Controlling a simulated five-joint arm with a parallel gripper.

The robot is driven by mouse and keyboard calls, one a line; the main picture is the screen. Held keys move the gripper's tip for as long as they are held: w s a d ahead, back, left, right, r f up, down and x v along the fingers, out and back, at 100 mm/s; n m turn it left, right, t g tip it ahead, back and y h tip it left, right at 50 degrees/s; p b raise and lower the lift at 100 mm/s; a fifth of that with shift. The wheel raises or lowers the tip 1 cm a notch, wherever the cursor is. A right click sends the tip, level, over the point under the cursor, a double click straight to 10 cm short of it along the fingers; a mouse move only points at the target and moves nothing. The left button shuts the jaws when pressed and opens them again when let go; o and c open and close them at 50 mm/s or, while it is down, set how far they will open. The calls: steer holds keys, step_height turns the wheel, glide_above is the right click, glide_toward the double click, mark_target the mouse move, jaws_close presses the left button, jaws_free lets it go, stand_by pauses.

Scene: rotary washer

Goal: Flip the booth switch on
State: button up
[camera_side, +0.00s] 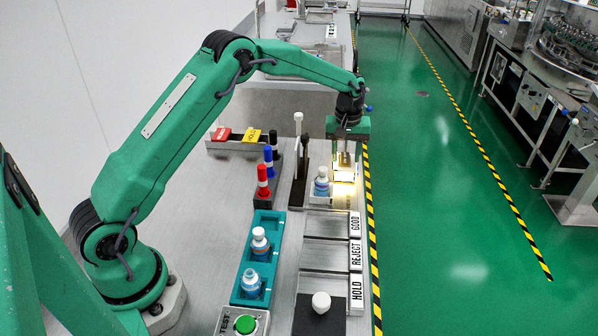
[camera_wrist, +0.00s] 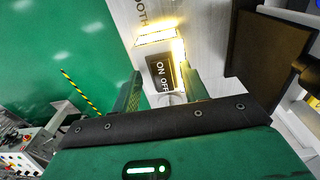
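The booth switch plate (camera_wrist: 160,74), dark and lettered "ON" and "OFF", shows between my fingers in the wrist view. A pale rounded part, perhaps the switch lever, sits near its lower edge; its position is unclear. My gripper (camera_side: 345,158) points down over the lit booth at the far end of the bench. In the wrist view my gripper (camera_wrist: 162,68) has its two fingers apart, one on each side of the plate, with nothing clearly held. I cannot tell whether a finger touches the lever. A bright yellow-white booth light (camera_wrist: 156,38) glows beside the plate.
A white-capped bottle (camera_side: 321,183) stands by the booth. Two more bottles stand in a teal tray (camera_side: 237,292). Red, blue and black markers (camera_side: 263,180) stand nearby. Bins labelled GOOD, REJECT and HOLD (camera_side: 357,293) line the right edge. A green button (camera_side: 245,324) is in front.

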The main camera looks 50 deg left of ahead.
mark_target(344, 161)
steer(key=shift+a, duration=0.1)
step_height(344, 161, up, 7)
steer(key=shift+s, duration=0.15)
steer(key=shift+r, duration=0.4)
stand_by(0.4)
steer(key=shift+s+r, duration=0.1)
steer(key=s+d+r+m+t, duration=0.1)
steer(key=s+r+m, duration=0.1)
steer(key=s+r, duration=0.55)
steer(key=s+d+r+m+t, duration=0.1)
steer(key=s+d+r+m, duration=0.1)
steer(key=s+r, duration=0.55)
steer(key=s+f+m+t, duration=0.1)
steer(key=s+f+m, duration=0.1)
steer(key=s, duration=0.8)
steer(key=s+f+m+t, duration=0.2)
steer(key=s+m, duration=0.1)
steer(key=s, duration=0.8)
steer(key=shift+s+d, duration=0.2)
steer(key=shift+d, duration=0.25)
